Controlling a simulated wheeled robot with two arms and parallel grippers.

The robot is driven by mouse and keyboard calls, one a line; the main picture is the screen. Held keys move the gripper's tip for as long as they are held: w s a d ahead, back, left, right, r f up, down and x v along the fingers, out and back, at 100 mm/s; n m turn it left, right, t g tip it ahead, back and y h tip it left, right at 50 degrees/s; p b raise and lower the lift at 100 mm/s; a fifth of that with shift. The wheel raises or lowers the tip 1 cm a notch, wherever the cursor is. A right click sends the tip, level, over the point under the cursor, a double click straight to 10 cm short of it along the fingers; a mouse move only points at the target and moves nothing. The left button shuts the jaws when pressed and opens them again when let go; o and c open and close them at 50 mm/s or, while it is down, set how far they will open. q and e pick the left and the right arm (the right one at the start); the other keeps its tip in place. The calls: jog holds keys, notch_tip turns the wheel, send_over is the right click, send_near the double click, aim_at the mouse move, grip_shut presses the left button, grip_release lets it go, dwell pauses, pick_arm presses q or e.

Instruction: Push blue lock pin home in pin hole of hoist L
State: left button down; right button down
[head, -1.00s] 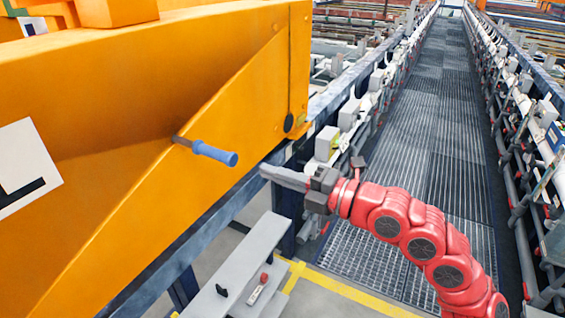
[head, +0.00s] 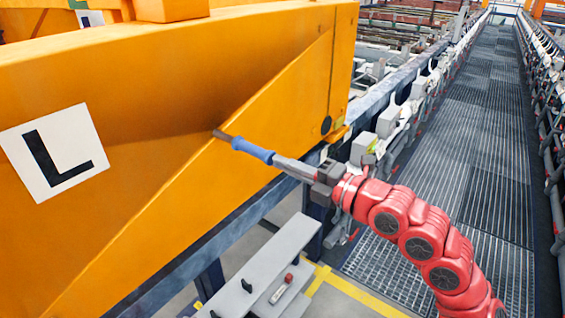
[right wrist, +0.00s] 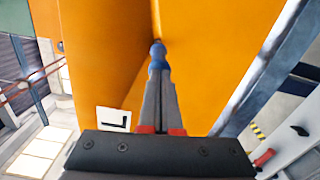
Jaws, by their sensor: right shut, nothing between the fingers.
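The blue lock pin (head: 252,149) sticks out of the orange hoist L (head: 160,185), with some of its grey shank showing between the blue handle and the orange plate. The hole itself is hidden. The hoist has a white plate with a black L (head: 58,150). My right gripper (head: 277,160) is shut and empty, its fingertips at the free end of the blue handle and in line with it. In the right wrist view the shut fingertips (right wrist: 158,72) meet the end of the blue pin (right wrist: 157,55). My left gripper is not in view.
A blue rail (head: 240,215) runs below the hoist. A grey bench (head: 265,265) with small parts stands below my right arm. A grated walkway (head: 470,140) lies to the right, with rows of rack fittings along both sides.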

aim_at(270, 163)
jog(key=shift+p+x, duration=0.6)
jog(key=shift+x, duration=2.85)
jog(key=shift+s+d+p, duration=0.25)
jog(key=shift+d+p, duration=0.05)
jog(key=shift+d, duration=0.2)
jog(key=shift+v, duration=0.95)
